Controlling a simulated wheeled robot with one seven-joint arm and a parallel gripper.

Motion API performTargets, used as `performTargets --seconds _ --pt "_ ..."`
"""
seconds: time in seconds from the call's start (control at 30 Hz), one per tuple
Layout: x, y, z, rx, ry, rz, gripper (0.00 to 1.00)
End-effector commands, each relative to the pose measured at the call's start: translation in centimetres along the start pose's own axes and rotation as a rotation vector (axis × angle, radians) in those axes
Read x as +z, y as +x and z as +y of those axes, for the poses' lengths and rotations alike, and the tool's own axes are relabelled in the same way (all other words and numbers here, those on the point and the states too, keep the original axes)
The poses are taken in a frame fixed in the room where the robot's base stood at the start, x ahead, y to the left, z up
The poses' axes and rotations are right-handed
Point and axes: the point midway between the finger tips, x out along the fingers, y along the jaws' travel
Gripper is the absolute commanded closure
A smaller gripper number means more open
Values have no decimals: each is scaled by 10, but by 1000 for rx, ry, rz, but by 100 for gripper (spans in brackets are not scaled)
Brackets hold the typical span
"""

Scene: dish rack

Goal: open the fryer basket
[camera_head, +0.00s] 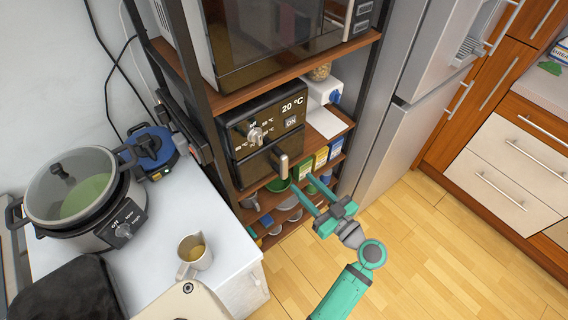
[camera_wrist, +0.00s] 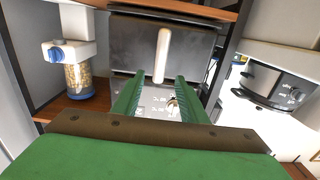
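The air fryer (camera_head: 262,128) is a dark box on a middle shelf, with a knob, a "20 °C" readout and an ON button on its upper front. Its basket front (camera_head: 255,170) is the lower part and looks closed. A pale upright handle (camera_head: 283,166) sticks out from it; the wrist view also shows the handle (camera_wrist: 162,55). My green gripper (camera_head: 306,181) is open and empty, its fingers pointing at the fryer. In the wrist view the handle lines up with the gap between the fingertips (camera_wrist: 157,82), seemingly just beyond them. I cannot tell any contact.
A white dispenser with a blue knob (camera_head: 325,92) stands right of the fryer. Boxes (camera_head: 321,158) and bowls fill the shelves below. A white counter at left holds a slow cooker (camera_head: 124,222) and a jug (camera_head: 194,254). A fridge (camera_head: 390,140) stands at right; the wooden floor is clear.

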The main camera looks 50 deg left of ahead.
Motion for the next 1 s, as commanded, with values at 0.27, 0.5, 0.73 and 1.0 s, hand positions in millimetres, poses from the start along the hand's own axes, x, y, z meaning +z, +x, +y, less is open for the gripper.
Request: performTargets --seconds 0.27,0.5,0.73,1.0 --pt "-1 34 -1 -8 -3 1 61" --pt "0 76 -1 -5 -3 1 61" --pt "0 101 0 -3 -1 0 61" --pt "0 107 0 -2 -1 0 61"
